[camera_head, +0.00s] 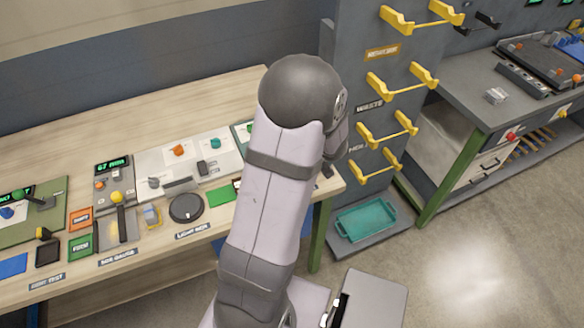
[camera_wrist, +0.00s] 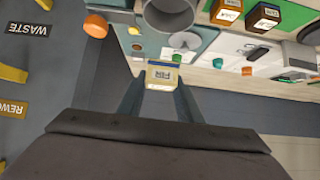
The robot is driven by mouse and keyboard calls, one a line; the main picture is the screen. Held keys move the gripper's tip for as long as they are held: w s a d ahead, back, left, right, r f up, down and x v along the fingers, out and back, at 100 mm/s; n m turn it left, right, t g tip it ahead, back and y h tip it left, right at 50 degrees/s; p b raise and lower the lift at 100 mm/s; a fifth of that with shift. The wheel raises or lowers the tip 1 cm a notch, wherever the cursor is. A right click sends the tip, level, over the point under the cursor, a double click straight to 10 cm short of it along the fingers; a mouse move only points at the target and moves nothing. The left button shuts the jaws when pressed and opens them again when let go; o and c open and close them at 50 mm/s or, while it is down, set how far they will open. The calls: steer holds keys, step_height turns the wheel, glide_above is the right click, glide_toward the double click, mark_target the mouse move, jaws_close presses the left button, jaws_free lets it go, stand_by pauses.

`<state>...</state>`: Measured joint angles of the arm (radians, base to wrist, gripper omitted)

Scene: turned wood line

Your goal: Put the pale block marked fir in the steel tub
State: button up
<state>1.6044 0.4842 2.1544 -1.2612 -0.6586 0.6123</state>
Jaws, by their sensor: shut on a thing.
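The pale block marked FIR (camera_wrist: 162,73) shows in the middle of the wrist view, between the two fingers of my gripper (camera_wrist: 160,86). My gripper is shut on it, and the block's label faces the wrist camera. A grey round vessel (camera_wrist: 168,16) shows beyond the block at the top of the wrist view; I cannot tell for sure that it is the steel tub. In the head view my own arm hides the gripper and the block.
Yellow wall brackets (camera_head: 402,83) stick out from a grey panel right of my arm. A teal tray (camera_head: 366,221) sits low below them. The wooden bench (camera_head: 60,135) carries fixtures.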

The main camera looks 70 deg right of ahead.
steer(key=shift+f, duration=4.6)
steer(key=shift+s+a+f, duration=0.1)
steer(key=shift+a+f, duration=0.25)
steer(key=shift+f, duration=0.15)
steer(key=shift+a+f, duration=0.15)
steer(key=shift+f, duration=0.2)
steer(key=shift+a+f+b, duration=0.1)
steer(key=shift+f+b, duration=0.15)
steer(key=shift+b, duration=0.2)
steer(key=o, duration=1.1)
steer(key=shift+s+r+p, duration=0.1)
steer(key=shift+r+p, duration=0.3)
steer(key=shift+r, duration=0.2)
steer(key=v, duration=1.1)
steer(key=shift+d+r, duration=0.3)
steer(key=shift+r, duration=0.1)
